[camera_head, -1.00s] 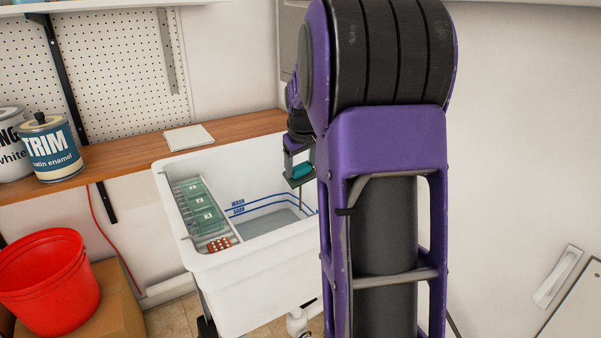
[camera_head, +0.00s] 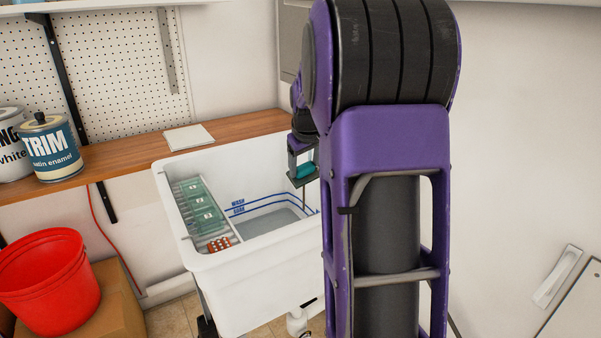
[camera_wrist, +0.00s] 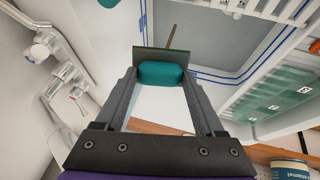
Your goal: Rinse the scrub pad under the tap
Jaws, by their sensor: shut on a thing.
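My gripper (camera_head: 303,172) is shut on the scrub pad's teal grip (camera_wrist: 160,75). A flat dark green plate, seemingly the pad (camera_wrist: 162,60), sits beyond the grip, across the fingertips. In the head view the teal part (camera_head: 306,171) hangs above the white utility sink (camera_head: 250,290), near its right side. A thin brown line (camera_wrist: 172,40) runs from the pad down toward the basin; I cannot tell if it is liquid or a rod. The pale metal tap fittings (camera_wrist: 62,80) show left of the gripper in the wrist view; my arm hides them in the head view.
A rack with green panels (camera_head: 203,208) and a red-orange item (camera_head: 219,244) lies along the sink's left side. A wooden shelf (camera_head: 130,158) with paint cans (camera_head: 50,150) runs behind. A red bucket (camera_head: 50,285) stands on a box at left.

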